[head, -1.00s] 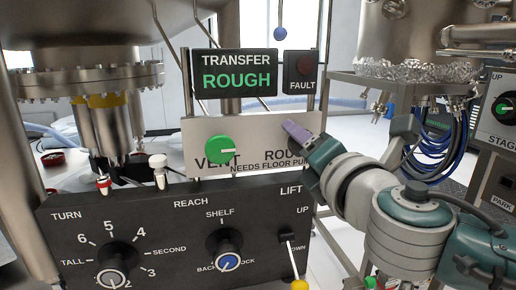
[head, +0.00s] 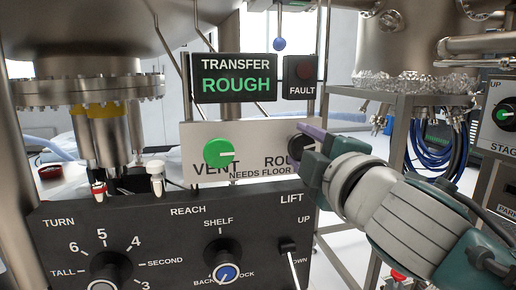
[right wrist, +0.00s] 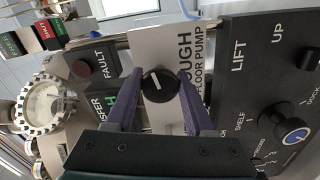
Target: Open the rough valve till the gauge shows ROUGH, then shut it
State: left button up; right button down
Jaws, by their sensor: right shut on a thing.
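The transfer gauge (head: 234,78) shows ROUGH in green letters. The rough valve is a black round knob (head: 299,141) on the white panel, partly covered by my right gripper (head: 306,140). In the right wrist view the knob (right wrist: 160,87) shows a white pointer mark, and the two purple fingers of my right gripper (right wrist: 161,92) lie on either side of it. The right gripper is shut on the knob. Part of the ROUGH label is hidden in the head view. My left gripper is not in view.
The green vent knob (head: 219,152) is left of the rough knob. The fault lamp (head: 305,71) looks dark. Below is a black panel (head: 180,215) with turn and reach knobs and a lift lever (head: 293,262). A steel frame stands to the right.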

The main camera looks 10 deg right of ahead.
jog(key=shift+m, duration=1.2)
jog(key=shift+c, duration=1.3)
grip_release()
